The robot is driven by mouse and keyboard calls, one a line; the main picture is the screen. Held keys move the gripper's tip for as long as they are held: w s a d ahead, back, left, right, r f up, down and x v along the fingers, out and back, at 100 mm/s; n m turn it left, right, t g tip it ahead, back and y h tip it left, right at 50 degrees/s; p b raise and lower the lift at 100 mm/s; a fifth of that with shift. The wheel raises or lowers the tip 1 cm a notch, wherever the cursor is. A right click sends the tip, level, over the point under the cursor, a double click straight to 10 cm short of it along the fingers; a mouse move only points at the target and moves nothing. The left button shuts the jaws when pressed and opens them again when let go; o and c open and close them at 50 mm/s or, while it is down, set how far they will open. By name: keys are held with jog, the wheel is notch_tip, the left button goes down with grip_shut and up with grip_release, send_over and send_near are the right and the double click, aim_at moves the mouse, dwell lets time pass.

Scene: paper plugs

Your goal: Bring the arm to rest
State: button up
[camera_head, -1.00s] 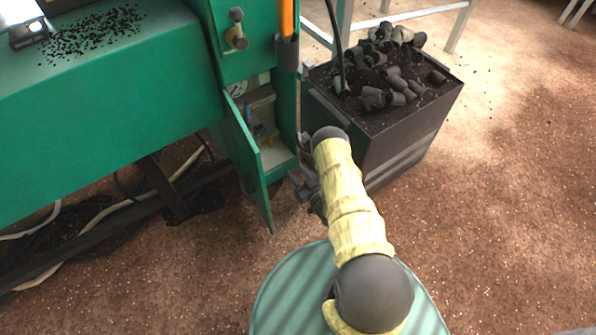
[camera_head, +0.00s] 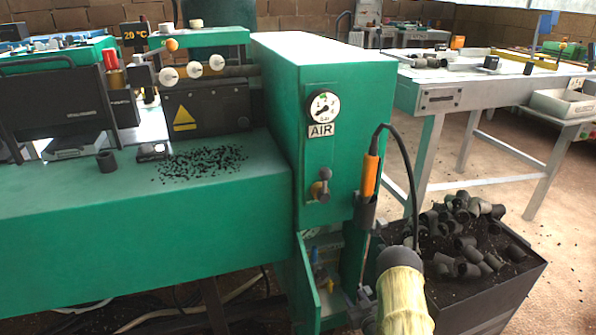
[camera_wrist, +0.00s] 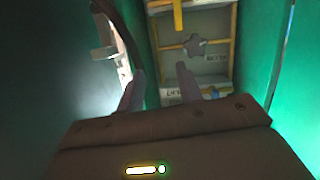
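My gripper (camera_wrist: 161,88) shows in the wrist view with its two fingers apart and nothing visible between them. It faces the inside of a green cabinet, with green walls at both sides. A compartment tray (camera_wrist: 211,48) with yellow dividers lies ahead of the fingers and holds a grey star-shaped knob (camera_wrist: 195,45). In the head view my arm's yellow sleeve shows at the bottom, in front of the open cabinet (camera_head: 325,262) under the green machine (camera_head: 345,85).
The green cabinet door (camera_head: 304,285) stands open left of my arm. A dark bin (camera_head: 490,300) full of black plugs stands close on the right. An orange-handled tool (camera_head: 370,175) with a black cable hangs above. Open floor lies at the far right.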

jog(key=s+r+m+g+h+p, duration=0.1)
jog(key=s+r+g+h+p, duration=0.15)
jog(key=r, duration=0.85)
jog(key=s+r+m+g+h+p, duration=0.1)
jog(key=r+g, duration=0.2)
jog(key=r, duration=0.9)
jog(key=s+a+r+m+g+p, duration=0.1)
jog(key=s+r+g, duration=0.1)
jog(key=s+r, duration=0.45)
jog(key=s+a+r+g+p, duration=0.15)
jog(key=s+r, duration=0.25)
jog(key=s, duration=0.6)
jog(key=s+a+r+m+g+p, duration=0.1)
jog(key=s+a+r+g, duration=0.15)
jog(key=s+r, duration=0.4)
jog(key=w+p+v, duration=0.2)
jog(key=p+v, duration=0.9)
jog(key=p, duration=0.1)
jog(key=w+r+p+v, duration=0.1)
jog(key=w+p+v, duration=0.2)
jog(key=p+v, duration=0.9)
jog(key=w+r+p+v, duration=0.1)
jog(key=w+p+v, duration=0.2)
jog(key=p+v, duration=0.9)
jog(key=shift+w+d+r+g+p, duration=0.15)
jog(key=shift+d+r+g+p, duration=0.2)
jog(key=shift+p, duration=0.65)
jog(key=shift+f, duration=0.1)
jog(key=shift+a, duration=0.1)
